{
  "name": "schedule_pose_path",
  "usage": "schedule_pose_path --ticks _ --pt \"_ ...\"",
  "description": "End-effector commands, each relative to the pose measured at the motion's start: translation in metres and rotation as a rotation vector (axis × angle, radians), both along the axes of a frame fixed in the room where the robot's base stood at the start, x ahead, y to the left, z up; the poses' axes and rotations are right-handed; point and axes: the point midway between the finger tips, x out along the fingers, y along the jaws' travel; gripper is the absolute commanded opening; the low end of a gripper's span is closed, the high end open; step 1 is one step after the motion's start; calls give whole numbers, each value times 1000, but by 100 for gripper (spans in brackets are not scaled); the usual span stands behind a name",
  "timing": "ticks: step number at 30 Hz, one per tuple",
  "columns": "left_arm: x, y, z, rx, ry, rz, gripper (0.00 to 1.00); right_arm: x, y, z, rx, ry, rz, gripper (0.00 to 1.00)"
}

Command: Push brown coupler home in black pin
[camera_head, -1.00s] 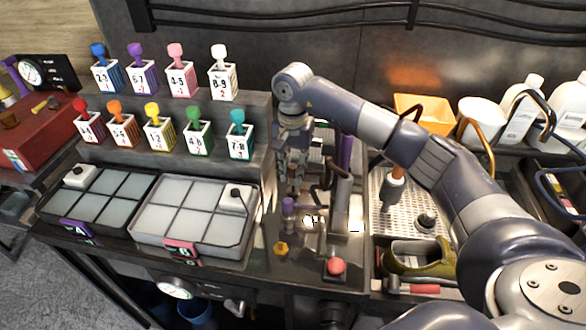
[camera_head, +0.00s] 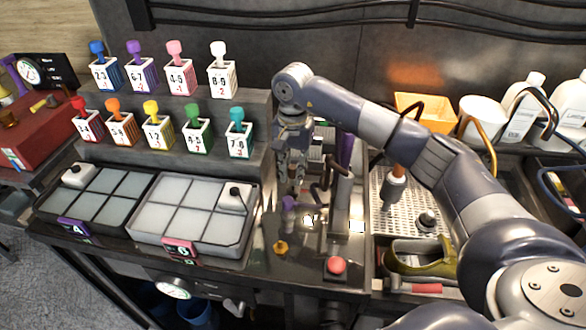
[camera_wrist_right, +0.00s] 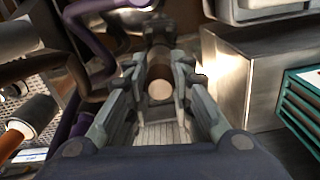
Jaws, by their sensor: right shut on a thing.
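My right gripper (camera_head: 292,178) points down over the workbench, beside a grey upright post. In the right wrist view its fingers (camera_wrist_right: 160,84) are shut on the brown coupler (camera_wrist_right: 159,66), a short brown cylinder with a pale round end facing the camera. A dark part (camera_wrist_right: 160,30) lies just beyond the coupler, in line with it; it may be the black pin. I cannot tell how far the coupler sits on it. The coupler is too small to make out in the head view. My left gripper is not in view.
A purple-topped fitting (camera_head: 289,203) stands just below the gripper. Two divided trays (camera_head: 253,222) and numbered stamps on steps fill the left. A metal block (camera_wrist_right: 252,75) stands right in the wrist view.

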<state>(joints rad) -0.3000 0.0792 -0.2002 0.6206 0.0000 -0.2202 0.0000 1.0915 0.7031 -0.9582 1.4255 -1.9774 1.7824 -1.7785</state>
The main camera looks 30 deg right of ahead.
Motion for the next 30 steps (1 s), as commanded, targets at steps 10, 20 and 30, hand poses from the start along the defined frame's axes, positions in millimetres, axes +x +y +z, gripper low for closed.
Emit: schedule_pose_path --ticks 10,20,30 --pt "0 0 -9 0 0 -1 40 0 0 -10 0 0 -1 0" --pt "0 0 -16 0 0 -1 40 0 0 -18 1 -1 -1 0" --pt "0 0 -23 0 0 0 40 0 0 -26 1 -1 -1 0"
